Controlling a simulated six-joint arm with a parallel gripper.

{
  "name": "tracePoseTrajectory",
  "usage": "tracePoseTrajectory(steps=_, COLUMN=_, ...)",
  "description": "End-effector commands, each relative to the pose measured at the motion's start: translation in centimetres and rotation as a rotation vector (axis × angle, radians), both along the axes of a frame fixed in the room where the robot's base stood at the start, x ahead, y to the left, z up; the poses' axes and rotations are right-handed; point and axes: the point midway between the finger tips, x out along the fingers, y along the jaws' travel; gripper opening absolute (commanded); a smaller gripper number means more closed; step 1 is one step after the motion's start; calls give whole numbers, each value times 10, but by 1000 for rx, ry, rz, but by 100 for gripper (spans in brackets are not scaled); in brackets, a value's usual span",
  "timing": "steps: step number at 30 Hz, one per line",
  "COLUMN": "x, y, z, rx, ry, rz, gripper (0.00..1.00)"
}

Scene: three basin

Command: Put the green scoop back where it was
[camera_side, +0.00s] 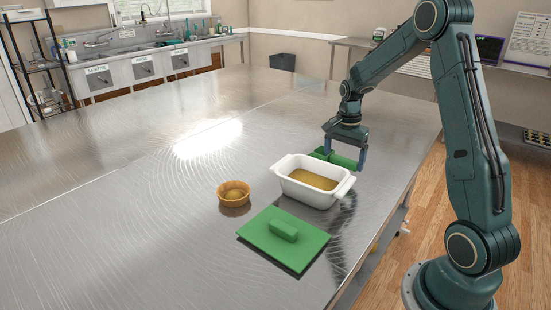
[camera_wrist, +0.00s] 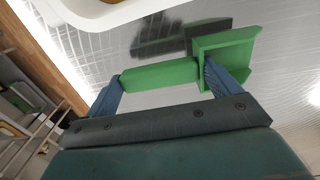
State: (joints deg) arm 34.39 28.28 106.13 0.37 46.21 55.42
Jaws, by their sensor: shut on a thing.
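The green scoop (camera_side: 346,162) is between the fingers of my gripper (camera_side: 344,158), behind the white dish in the side view. In the wrist view, the scoop's green bar (camera_wrist: 160,74) spans the two blue fingers of my gripper (camera_wrist: 162,76), which is shut on it. The scoop's square-edged head (camera_wrist: 226,47) sticks out beside the right finger. A dark reflection or shadow of it shows on the metal table, apart from the scoop, so it seems to be held above the surface. The dish partly hides the scoop's lower side in the side view.
The white two-handled dish (camera_side: 300,192) holds something brown and stands just in front of my gripper. A small orange bowl (camera_side: 234,195) stands to its left. A green lid with a handle (camera_side: 270,247) lies in front. The metal table (camera_side: 130,200) is clear at left.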

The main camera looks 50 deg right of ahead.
Motion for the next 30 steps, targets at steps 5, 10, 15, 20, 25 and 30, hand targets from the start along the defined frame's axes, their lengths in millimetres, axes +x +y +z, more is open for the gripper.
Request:
tracePoseTrajectory(steps=5, x=0, y=0, z=-20, rx=2, ry=2, rz=0, gripper=50)
tracePoseTrajectory(steps=10, x=0, y=0, z=-25, rx=0, ry=0, rz=0, gripper=50)
tracePoseTrajectory(steps=15, x=0, y=0, z=-25, rx=0, ry=0, rz=0, gripper=50)
tracePoseTrajectory(steps=20, x=0, y=0, z=-28, rx=1, ry=1, rz=0, gripper=50)
tracePoseTrajectory(steps=25, x=0, y=0, z=-28, rx=1, ry=1, rz=0, gripper=100)
tracePoseTrajectory(steps=30, x=0, y=0, z=-27, rx=0, ry=1, rz=0, gripper=100)
